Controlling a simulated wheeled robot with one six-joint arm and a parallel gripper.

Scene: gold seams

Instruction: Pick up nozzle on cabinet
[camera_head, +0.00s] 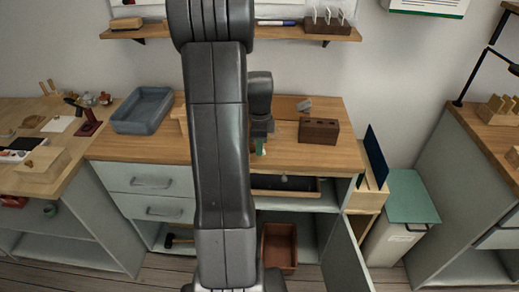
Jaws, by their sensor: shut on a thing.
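My arm fills the middle of the head view and hides much of the cabinet. My gripper (260,138) points down over the front part of the cabinet's wooden top (335,155), small and partly hidden by my own arm. It is shut on a small pale and greenish piece, the nozzle (260,148), which shows just below the fingers. Most of the nozzle is hidden, and I cannot tell whether it touches the top.
A brown block with holes (318,131) and a small grey piece (304,105) are right of my gripper. A blue-grey tray (143,110) stands at the left. Below are an open drawer (285,187), a brown bin (280,247) and an open cabinet door (346,255).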

